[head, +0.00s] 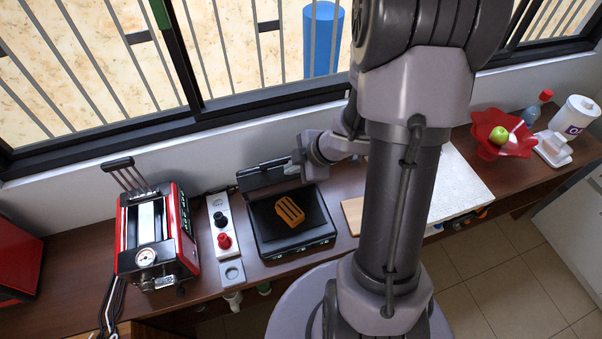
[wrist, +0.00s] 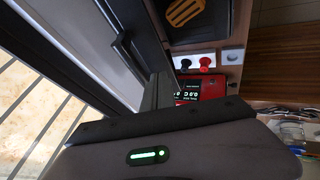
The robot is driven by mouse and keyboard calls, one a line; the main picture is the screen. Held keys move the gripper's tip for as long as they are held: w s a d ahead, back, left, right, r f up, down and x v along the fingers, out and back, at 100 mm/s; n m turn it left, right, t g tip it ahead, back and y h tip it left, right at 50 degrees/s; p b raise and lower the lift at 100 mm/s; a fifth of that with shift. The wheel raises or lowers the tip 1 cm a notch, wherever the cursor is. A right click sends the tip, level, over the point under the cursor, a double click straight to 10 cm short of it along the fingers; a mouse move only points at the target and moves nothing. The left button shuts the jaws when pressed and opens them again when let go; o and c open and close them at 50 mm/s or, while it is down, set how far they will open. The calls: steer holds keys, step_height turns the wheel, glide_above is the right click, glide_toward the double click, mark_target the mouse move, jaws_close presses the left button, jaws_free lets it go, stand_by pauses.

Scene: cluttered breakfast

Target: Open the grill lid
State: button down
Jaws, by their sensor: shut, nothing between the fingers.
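The black grill (head: 268,245) stands on the counter left of my arm in the head view. Its lid (head: 262,177) is raised, standing steeply up at the back by the wall. An orange-brown slotted piece (head: 289,212) lies on the lower plate; it also shows at the top of the wrist view (wrist: 184,11). My gripper (head: 297,163) is at the right end of the raised lid, shut and empty. Whether it touches the lid is not clear. In the wrist view the shut fingers (wrist: 158,92) point up the picture, close to dark lid parts.
A socket strip with black and red knobs (head: 223,241) and a red coffee machine (head: 187,232) stand left of the grill. A wooden board (head: 353,213) lies to its right. The window wall is close behind. A red bowl (head: 487,132) is far right.

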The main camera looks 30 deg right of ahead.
steer(key=shift+w+d, duration=0.3)
steer(key=shift+w, duration=0.6)
steer(key=w+p, duration=0.1)
steer(key=p, duration=0.1)
steer(key=w+r+p, duration=0.1)
steer(key=w+d+r+p, duration=0.1)
steer(key=w+p, duration=0.1)
steer(key=shift+d+p, duration=0.1)
steer(key=shift+p, duration=0.2)
steer(key=shift+w+d+f, duration=0.15)
steer(key=shift+w+f, duration=0.15)
steer(key=shift+w, duration=0.25)
steer(key=shift+s, duration=0.1)
